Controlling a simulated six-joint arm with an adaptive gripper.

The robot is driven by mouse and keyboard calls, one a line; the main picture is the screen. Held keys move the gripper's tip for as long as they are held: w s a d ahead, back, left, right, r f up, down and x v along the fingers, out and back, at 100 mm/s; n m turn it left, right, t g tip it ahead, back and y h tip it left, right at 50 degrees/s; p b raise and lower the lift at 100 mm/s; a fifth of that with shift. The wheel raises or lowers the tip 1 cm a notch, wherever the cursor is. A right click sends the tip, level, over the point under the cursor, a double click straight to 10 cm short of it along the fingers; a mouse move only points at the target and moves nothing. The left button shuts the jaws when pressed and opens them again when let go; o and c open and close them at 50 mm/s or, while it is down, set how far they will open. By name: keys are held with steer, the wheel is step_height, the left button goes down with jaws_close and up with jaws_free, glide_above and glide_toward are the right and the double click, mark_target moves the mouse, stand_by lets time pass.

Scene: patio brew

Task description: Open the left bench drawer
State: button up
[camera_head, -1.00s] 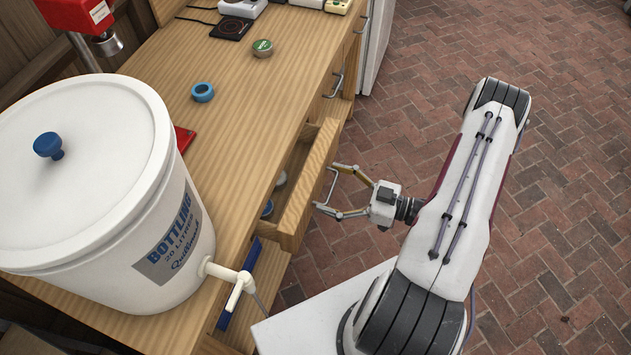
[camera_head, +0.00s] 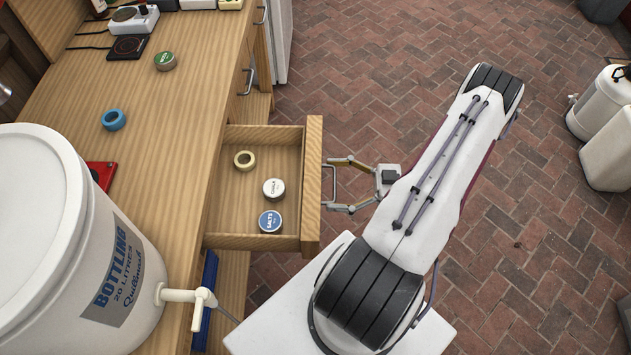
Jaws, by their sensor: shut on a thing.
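The left bench drawer (camera_head: 311,180) stands pulled out from the wooden bench, with its inside in plain view. My gripper (camera_head: 332,185) is at the drawer's front, shut on the drawer handle (camera_head: 328,184). The fingers partly hide the handle.
A white bottling bucket (camera_head: 60,230) with a tap (camera_head: 190,296) stands on the bench (camera_head: 170,120) at the left. A blue ring (camera_head: 113,120) and a green-topped tin (camera_head: 165,61) lie on it. White containers (camera_head: 600,105) stand at the right on the brick floor.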

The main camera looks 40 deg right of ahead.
steer(key=shift+v, duration=1.3)
steer(key=shift+s, duration=0.15)
steer(key=shift+a, duration=0.1)
steer(key=o, duration=1.3)
steer(key=v, duration=1.2)
